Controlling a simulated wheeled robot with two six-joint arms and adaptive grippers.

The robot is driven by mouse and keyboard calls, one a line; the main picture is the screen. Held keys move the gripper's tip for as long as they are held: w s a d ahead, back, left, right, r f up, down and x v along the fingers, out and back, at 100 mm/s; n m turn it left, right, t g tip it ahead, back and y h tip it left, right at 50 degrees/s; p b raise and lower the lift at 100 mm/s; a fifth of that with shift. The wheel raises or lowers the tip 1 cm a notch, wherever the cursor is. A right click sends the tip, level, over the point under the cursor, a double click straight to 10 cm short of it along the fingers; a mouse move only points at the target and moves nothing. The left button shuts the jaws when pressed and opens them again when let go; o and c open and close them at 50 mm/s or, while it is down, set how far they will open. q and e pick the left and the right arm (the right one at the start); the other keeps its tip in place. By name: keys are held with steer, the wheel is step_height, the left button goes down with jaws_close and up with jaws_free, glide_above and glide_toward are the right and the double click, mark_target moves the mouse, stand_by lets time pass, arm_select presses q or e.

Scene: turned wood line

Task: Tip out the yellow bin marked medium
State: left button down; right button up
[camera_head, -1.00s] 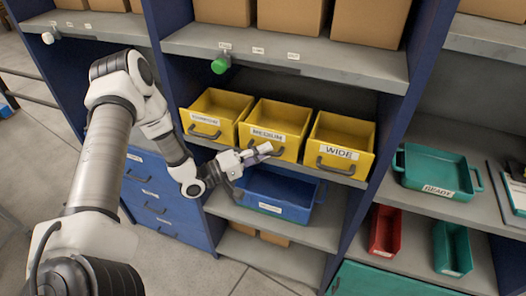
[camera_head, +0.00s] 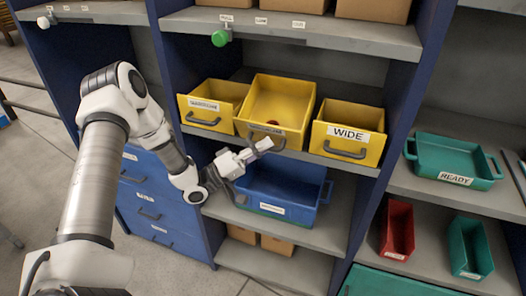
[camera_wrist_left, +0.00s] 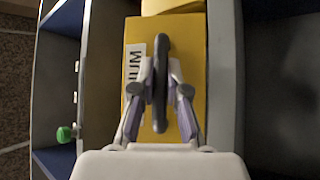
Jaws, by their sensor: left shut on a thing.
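The yellow bin marked medium (camera_head: 284,96) is the middle one of three on the shelf in the head view. A blue bin (camera_head: 285,190) stands on the shelf below, under the medium bin. My right gripper is not in view.
Yellow bins stand close on both sides, the left one (camera_head: 207,104) and the one marked wide (camera_head: 349,130). A green tray marked ready (camera_head: 455,162) sits on the right shelf. Red (camera_head: 398,230) and green (camera_head: 466,248) bins are below it. A green knob (camera_head: 220,38) hangs above.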

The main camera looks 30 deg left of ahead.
arm_select(q)
steer(key=c, duration=1.4)
jaws_free()
steer(key=shift+c, duration=0.2)
steer(key=v, duration=1.2)
